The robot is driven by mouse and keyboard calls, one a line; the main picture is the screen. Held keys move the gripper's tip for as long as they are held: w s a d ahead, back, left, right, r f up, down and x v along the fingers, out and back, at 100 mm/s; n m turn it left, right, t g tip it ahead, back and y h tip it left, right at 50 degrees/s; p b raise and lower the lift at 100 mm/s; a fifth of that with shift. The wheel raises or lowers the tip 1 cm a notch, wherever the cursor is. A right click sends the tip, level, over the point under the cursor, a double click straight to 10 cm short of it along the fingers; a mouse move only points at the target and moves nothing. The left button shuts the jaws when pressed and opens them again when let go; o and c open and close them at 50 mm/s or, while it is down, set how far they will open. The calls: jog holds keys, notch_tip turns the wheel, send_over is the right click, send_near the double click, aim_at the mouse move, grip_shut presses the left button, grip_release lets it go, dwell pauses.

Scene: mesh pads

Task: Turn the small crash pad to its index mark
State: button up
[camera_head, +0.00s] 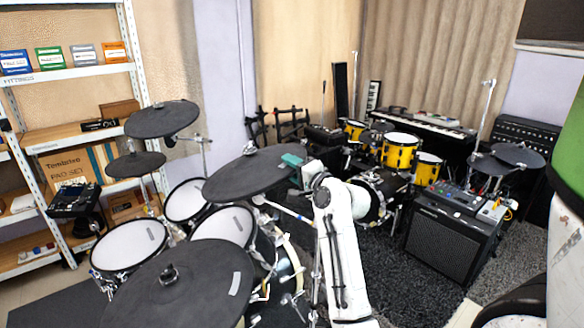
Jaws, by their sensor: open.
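Several dark round cymbal pads stand on the drum kit at left; I cannot tell by label which is the small crash pad. The middle pad (250,175) lies tilted on its stand, with a wing nut at its top. My gripper (294,161), with teal at its end, is at this pad's right rim, open; whether it touches the rim is unclear. My white arm rises from the bottom centre. A pale mark shows on the large front pad (200,290). I cannot make out an index mark on the middle pad.
An upper left pad (162,119) and a smaller pad (136,165) stand near the shelf (75,76). White mesh drum heads (130,245) sit below. Yellow drums (399,150), a keyboard (430,123) and an amplifier (440,240) stand right. Dark carpet (395,275) is open in front.

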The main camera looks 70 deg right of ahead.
grip_shut()
dwell(0.5)
jog(key=shift+s+d+r+n+t+y, duration=0.15)
jog(key=shift+d+n+t+y, duration=0.3)
jog(key=shift+d+y, duration=0.55)
grip_release()
jog(key=shift+a, duration=0.1)
